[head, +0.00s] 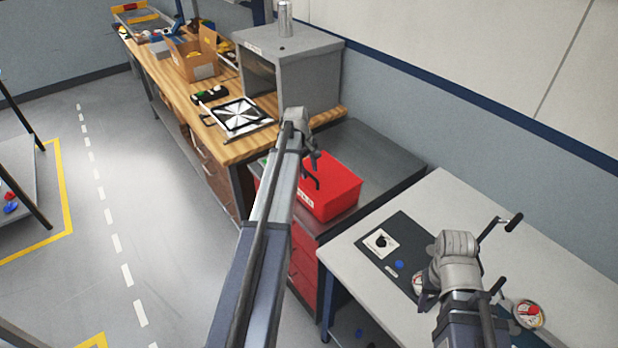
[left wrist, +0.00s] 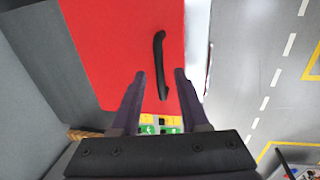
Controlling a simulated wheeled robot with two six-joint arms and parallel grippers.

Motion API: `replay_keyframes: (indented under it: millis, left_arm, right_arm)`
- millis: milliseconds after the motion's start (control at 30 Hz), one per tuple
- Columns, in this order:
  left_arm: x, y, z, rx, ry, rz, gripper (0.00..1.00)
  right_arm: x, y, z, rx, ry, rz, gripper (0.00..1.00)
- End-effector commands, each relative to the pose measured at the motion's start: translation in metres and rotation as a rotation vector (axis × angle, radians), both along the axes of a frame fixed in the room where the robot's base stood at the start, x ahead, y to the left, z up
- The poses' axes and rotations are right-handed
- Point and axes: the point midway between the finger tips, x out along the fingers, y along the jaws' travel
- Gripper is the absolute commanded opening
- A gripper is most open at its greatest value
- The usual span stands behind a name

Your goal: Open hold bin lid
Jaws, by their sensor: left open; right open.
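The red hold bin (head: 335,193) stands on a dark grey cabinet top, with a white label on its side. Its flat red lid (left wrist: 110,45) looks closed. A black bar handle (left wrist: 160,60) on the lid shows in the left wrist view. My left gripper (head: 313,170) is over the bin with its jaws open. In the left wrist view its fingertips (left wrist: 160,74) lie on either side of the handle; I cannot tell how far above the lid they are. My right gripper (head: 460,291) is open and empty over the white table.
The white table (head: 450,200) holds a dark mat with a dial (head: 381,241), and a black crank (head: 513,222) and round disc (head: 528,313) near my right arm. A wooden bench (head: 240,147) with a grey cabinet (head: 300,80) stands behind the bin.

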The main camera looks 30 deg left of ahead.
Motion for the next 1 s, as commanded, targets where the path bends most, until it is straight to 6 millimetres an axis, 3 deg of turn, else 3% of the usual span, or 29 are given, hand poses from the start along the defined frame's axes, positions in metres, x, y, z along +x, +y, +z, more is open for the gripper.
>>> replay_keyframes:
  millis: [367,733,1000]
  left_arm:
    - [0.0013,-0.0005,-0.0060,0.000,0.000,0.000,0.44]
    - [0.0012,-0.0005,-0.0062,0.000,0.000,0.000,0.02]
    - [0.0012,-0.0005,-0.0062,0.000,0.000,0.000,0.00]
  right_arm:
    - [0.0000,0.0000,-0.0060,0.000,0.000,0.000,0.50]
    - [0.0000,0.0000,-0.0061,0.000,0.000,0.000,0.50]
    - [0.0000,0.0000,-0.0061,0.000,0.000,0.000,0.50]
